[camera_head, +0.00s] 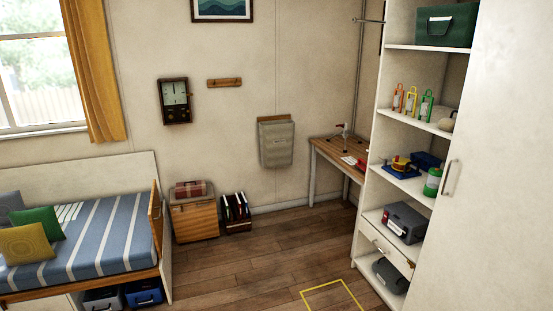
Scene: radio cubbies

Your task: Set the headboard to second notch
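A daybed with a blue and white striped mattress (90,238) stands at the left below the window. A pale back panel (95,172) rises along the wall behind it. An upright wooden panel (155,219) stands at the bed's right end, beside a pale end board (165,250). I cannot tell which of these panels is the headboard, and no notches can be made out at this size. Neither of my grippers is in view.
A wooden cabinet (194,222) and a book rack (236,212) stand right of the bed. Tall white shelves (399,130) fill the right side. A small desk (335,155) is in the back corner. Open floor (250,265) lies between, with a yellow outline (318,289) in front.

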